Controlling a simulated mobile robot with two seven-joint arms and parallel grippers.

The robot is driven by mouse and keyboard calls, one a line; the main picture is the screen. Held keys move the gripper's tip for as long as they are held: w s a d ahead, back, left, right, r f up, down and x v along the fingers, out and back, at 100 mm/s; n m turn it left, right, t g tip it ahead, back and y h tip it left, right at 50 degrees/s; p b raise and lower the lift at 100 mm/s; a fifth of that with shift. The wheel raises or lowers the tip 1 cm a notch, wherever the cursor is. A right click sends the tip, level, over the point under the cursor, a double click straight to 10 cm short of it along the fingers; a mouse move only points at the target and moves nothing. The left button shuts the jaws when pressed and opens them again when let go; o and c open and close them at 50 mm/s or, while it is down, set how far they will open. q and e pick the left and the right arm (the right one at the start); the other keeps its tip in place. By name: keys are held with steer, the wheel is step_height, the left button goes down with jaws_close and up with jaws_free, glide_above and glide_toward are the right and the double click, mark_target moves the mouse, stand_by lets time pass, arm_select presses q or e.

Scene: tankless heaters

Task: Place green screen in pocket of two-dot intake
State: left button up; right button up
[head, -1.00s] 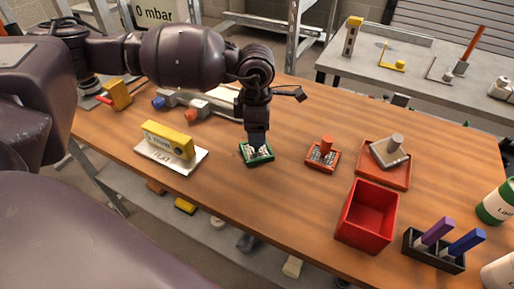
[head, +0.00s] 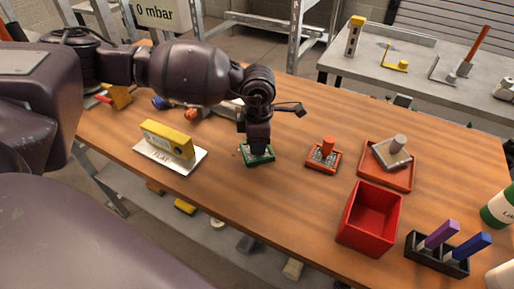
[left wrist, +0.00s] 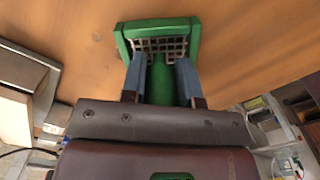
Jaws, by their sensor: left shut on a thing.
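The green screen (head: 257,158) is a small square green frame with a grey mesh, on the wooden table in front of my left arm. In the left wrist view its frame (left wrist: 126,46) and its upright green handle (left wrist: 160,82) show. My left gripper (head: 257,147) points down over it, and its two fingers (left wrist: 160,80) are shut on the handle. The screen appears to rest on the table. Grey pipe-like pieces with blue and orange ends (head: 192,114) lie behind, partly hidden by my arm; I cannot make out dots on any intake. My right gripper is not in view.
A similar red screen (head: 324,155) stands to the right. A red tray (head: 405,179) holds a grey piece with a knob. A red open box (head: 348,230) and black rack (head: 430,257) stand front right. A yellow block (head: 168,139) on a white plate is left.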

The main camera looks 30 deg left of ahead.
arm_select(q)
steer(key=shift+r, duration=0.45)
step_height(320, 180, up, 19)
steer(key=p, duration=0.2)
